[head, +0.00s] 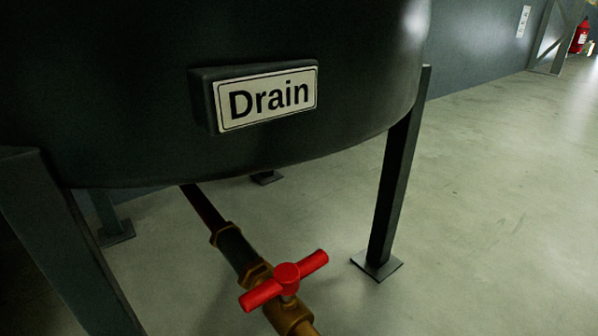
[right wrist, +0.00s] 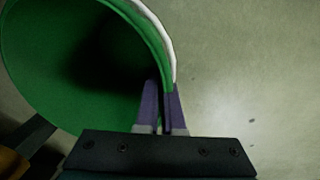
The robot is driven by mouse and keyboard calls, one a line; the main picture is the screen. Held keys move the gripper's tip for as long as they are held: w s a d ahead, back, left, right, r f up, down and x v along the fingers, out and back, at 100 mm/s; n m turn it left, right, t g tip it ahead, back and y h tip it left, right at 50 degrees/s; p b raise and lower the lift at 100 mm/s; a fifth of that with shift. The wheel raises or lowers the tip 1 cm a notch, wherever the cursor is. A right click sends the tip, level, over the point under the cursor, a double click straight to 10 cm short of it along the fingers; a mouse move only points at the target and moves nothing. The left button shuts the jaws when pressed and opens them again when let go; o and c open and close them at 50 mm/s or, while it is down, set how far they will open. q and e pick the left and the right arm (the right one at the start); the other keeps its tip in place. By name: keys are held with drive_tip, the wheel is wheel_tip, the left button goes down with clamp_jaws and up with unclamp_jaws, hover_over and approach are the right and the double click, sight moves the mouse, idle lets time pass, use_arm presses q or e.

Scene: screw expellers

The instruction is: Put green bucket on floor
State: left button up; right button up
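The green bucket (right wrist: 50,70) shows in the right wrist view, with its open mouth toward the camera and a white edge along its right side. My right gripper (right wrist: 163,90) has its two purple fingers close together on the bucket's rim, so it is shut on the bucket wall. Pale floor (right wrist: 245,70) shows to the right of the bucket; how high the bucket is above it I cannot tell. The bucket and both grippers are out of the head view. The floor (head: 480,200) also shows there.
A dark tank (head: 130,60) with a "Drain" sign (head: 268,97) stands on legs (head: 395,180). A brass drain pipe with a red valve handle (head: 287,276) sticks out below it. The floor to the right is clear. A fire extinguisher (head: 580,36) stands far back right.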

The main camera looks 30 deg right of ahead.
drive_tip(key=o, duration=0.4)
drive_tip(key=shift+r, duration=0.1)
wheel_tip(320, 180, up, 20)
drive_tip(key=a+f+m+t+y+p, duration=0.1)
drive_tip(key=a+m+p, duration=0.2)
drive_tip(key=m+p, duration=0.6)
drive_tip(key=d+r+m, duration=0.2)
drive_tip(key=r, duration=0.1)
drive_tip(key=d+r+m+t+p, duration=0.1)
drive_tip(key=d+r+m, duration=0.1)
drive_tip(key=r+m, duration=0.1)
drive_tip(key=d+r+m, duration=0.2)
drive_tip(key=r+m, duration=0.1)
drive_tip(key=r, duration=0.1)
drive_tip(key=shift+s+r+h+p, duration=0.2)
drive_tip(key=shift+r+h+p, duration=0.1)
drive_tip(key=shift+r+h, duration=0.1)
